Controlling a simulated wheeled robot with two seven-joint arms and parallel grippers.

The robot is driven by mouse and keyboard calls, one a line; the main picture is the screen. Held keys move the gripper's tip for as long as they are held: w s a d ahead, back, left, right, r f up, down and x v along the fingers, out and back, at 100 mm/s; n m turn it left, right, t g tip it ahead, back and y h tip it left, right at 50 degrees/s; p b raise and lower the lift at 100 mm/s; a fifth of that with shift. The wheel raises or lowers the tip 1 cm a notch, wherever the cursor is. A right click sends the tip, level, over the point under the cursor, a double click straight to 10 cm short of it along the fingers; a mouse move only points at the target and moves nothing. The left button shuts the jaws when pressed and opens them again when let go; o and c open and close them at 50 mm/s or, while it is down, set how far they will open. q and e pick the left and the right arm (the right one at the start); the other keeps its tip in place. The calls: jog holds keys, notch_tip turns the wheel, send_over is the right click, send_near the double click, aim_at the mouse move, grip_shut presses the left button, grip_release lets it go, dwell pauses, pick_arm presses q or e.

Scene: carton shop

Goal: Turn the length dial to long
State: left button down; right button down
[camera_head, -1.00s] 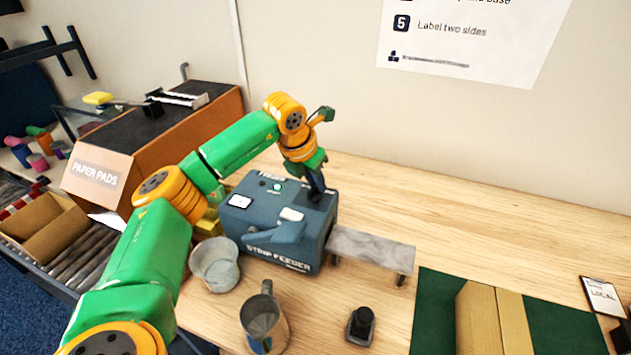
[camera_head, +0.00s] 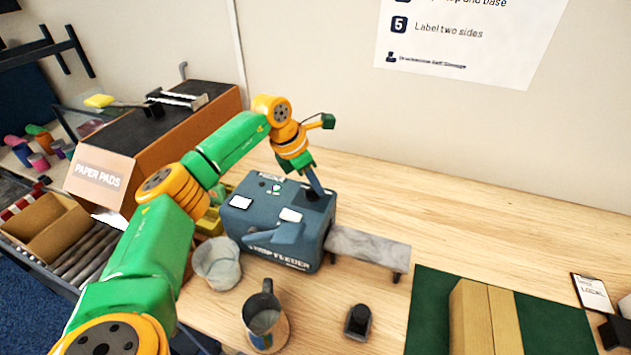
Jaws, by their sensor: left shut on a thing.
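The strip feeder (camera_head: 275,225) is a dark blue-grey box with white labels on top and its name on the front. It stands on the wooden table. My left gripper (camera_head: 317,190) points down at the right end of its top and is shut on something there. The length dial is not clearly visible; the gripper covers that spot, so I cannot tell its setting. My right gripper is not in view.
A grey outfeed shelf (camera_head: 368,248) juts from the feeder's right side. A metal mug (camera_head: 264,318), a pale bin (camera_head: 216,262) and a black stamp (camera_head: 358,321) stand in front. A carton (camera_head: 486,318) lies on a green mat (camera_head: 425,310). The table's back right is clear.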

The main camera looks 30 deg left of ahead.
aim_at(304, 199)
pick_arm(q)
jog(key=shift+r, duration=0.1)
jog(key=c, duration=0.9)
grip_release()
jog(key=shift+o, duration=0.2)
jog(key=shift+a+r, duration=0.1)
jog(key=shift+r, duration=0.15)
jog(key=b+v, duration=0.1)
jog(key=v, duration=0.5)
jog(key=shift+s+r+b, duration=0.2)
jog(key=shift+r+b, duration=0.05)
jog(key=shift+b, duration=0.15)
